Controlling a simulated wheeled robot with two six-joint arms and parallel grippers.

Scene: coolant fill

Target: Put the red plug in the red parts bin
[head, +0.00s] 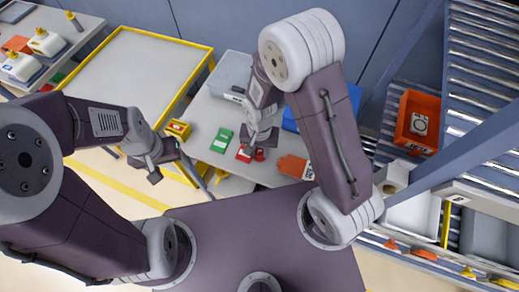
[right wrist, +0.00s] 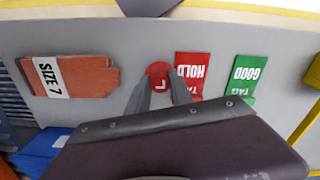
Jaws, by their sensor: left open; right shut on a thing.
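The red plug (right wrist: 159,70) is a small round red cap with a white mark, held between the two fingers of my right gripper (right wrist: 160,90) in the right wrist view. In the head view the plug (head: 260,155) shows low over the grey table, beside a red HOLD tag (head: 243,154). Whether it touches the table is unclear. My left gripper (head: 169,165) is open and empty, left of the table.
A green GOOD tag (head: 221,141) and orange size 7 packets (head: 292,166) lie on the table (head: 205,112). A clear tub (head: 231,72), a blue bin (head: 290,123) and a small yellow bin (head: 178,129) stand near. A blue rack post (head: 440,150) rises beside the orange-red bin.

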